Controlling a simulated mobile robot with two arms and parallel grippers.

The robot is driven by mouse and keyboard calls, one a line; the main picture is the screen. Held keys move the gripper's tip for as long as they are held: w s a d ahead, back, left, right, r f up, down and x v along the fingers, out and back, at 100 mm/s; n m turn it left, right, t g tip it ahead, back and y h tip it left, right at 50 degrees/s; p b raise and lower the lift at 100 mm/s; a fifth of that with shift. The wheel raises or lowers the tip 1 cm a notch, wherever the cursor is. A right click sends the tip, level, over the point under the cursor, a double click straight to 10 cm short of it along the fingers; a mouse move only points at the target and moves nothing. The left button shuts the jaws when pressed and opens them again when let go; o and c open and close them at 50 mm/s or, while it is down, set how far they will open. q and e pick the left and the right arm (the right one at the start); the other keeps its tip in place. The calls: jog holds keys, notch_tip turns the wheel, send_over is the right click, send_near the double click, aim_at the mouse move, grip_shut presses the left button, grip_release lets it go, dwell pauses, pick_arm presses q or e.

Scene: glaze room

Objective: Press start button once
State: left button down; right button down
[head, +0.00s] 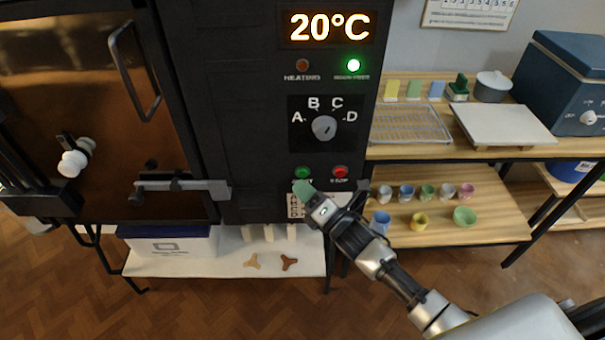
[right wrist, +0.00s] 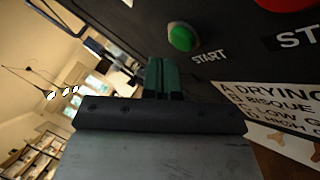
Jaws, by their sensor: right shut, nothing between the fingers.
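The green start button (head: 302,172) is on the lower part of the dark kiln control panel (head: 262,120), left of the red stop button (head: 340,172). In the right wrist view the start button (right wrist: 182,37) stands out from the panel, with the START label beside it. My right gripper (head: 304,190) is shut and empty, its green fingertips just below the start button in the head view. In the right wrist view the shut fingertips (right wrist: 163,66) are close to the button, with a visible gap between. My left gripper is in neither view.
The display reads 20°C, and the door-side green lamp (head: 353,65) is lit. A dial (head: 324,127) marked A to D sits above the buttons. A printed label (right wrist: 270,110) is below them. Shelves (head: 450,220) with small cups stand right.

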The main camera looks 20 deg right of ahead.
jog(key=shift+w, duration=0.1)
dwell(0.7)
jog(key=shift+w+d, duration=0.1)
jog(key=shift+w, duration=0.2)
jog(key=shift+w+d+b, duration=0.15)
jog(key=shift+w+b, duration=0.25)
jog(key=shift+b, duration=0.1)
dwell(0.6)
jog(key=shift+s, duration=0.1)
jog(key=shift+s+a+p, duration=0.25)
jog(key=shift+s+p, duration=0.05)
jog(key=shift+s, duration=0.45)
jog(key=s, duration=0.2)
jog(key=s+a+p, duration=0.1)
jog(key=s, duration=0.1)
jog(key=shift+s+a, duration=0.2)
jog(key=shift+s, duration=0.2)
